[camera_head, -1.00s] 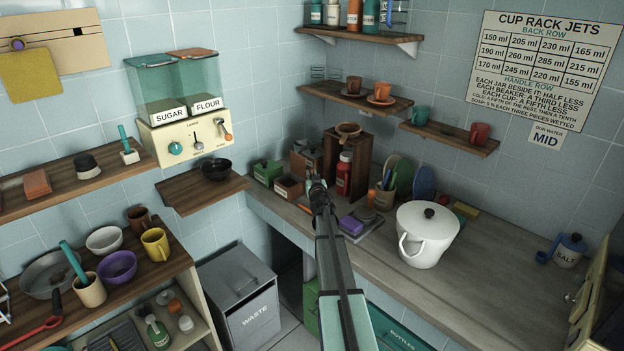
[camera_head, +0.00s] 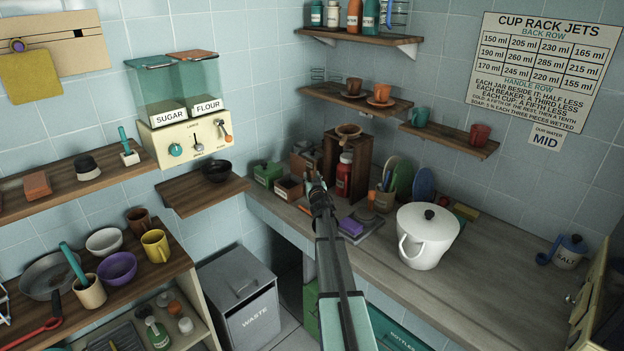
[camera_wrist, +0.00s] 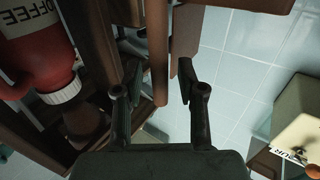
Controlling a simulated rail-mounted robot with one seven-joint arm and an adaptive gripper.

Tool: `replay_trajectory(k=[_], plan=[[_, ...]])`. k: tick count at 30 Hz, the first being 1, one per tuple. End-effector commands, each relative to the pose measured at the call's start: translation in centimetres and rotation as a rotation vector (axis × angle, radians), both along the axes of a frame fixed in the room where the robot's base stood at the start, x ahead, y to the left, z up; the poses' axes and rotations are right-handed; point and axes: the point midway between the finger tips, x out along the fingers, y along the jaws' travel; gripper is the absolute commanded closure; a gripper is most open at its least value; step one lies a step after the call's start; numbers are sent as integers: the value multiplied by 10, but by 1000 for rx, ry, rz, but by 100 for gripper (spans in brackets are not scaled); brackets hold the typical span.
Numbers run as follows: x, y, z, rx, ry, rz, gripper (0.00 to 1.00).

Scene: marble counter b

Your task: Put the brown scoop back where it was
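My gripper (camera_head: 314,182) is over the back of the counter, between the small labelled boxes and the red coffee jar (camera_head: 344,174). In the wrist view my gripper (camera_wrist: 160,80) has its two fingers apart. A reddish-brown bar with a rounded end (camera_wrist: 158,50) shows in the gap between the fingertips, with space visible on either side. It may be the brown scoop's handle, but I cannot tell for sure. No scoop bowl is clearly visible. In the head view my arm and gripper hide part of this spot.
A wooden stand (camera_head: 357,162) holding a brown cone is close to my gripper. A brown labelled box (camera_head: 289,187) and a green box (camera_head: 267,173) are at the left. The white lidded pitcher (camera_head: 427,237) stands right. The right front counter is mostly clear.

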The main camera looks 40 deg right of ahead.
Motion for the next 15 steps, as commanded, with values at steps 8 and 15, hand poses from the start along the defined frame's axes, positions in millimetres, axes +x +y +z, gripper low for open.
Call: replay_trajectory(k=[8,15], plan=[[-36,20,-2,1,0,0,61],[-78,42,-2,1,0,-1,61]])
